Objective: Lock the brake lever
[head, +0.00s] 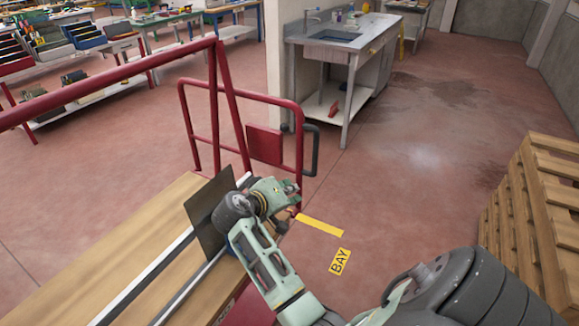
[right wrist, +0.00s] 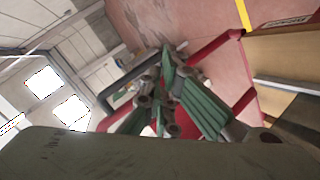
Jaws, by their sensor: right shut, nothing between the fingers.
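My right gripper (head: 287,200) is shut and empty at the far right corner of the red trolley, beside the lower part of its red end frame (head: 300,165). Its green ribbed fingers (right wrist: 168,62) also show in the right wrist view, with red tubing behind them. A small orange-tipped part (head: 293,212) shows right by the fingers, close to the trolley's corner. It may be the brake lever, but my gripper covers most of it, and I cannot tell its position or whether the fingers touch it. My left gripper is not in view.
The trolley's wooden deck (head: 150,225) carries metal rails and a dark upright plate (head: 209,212) close to my right wrist. A dark grey bent handle (head: 315,150) is on the red frame. Stacked pallets (head: 535,210) stand at right. Open floor (head: 420,150) lies between.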

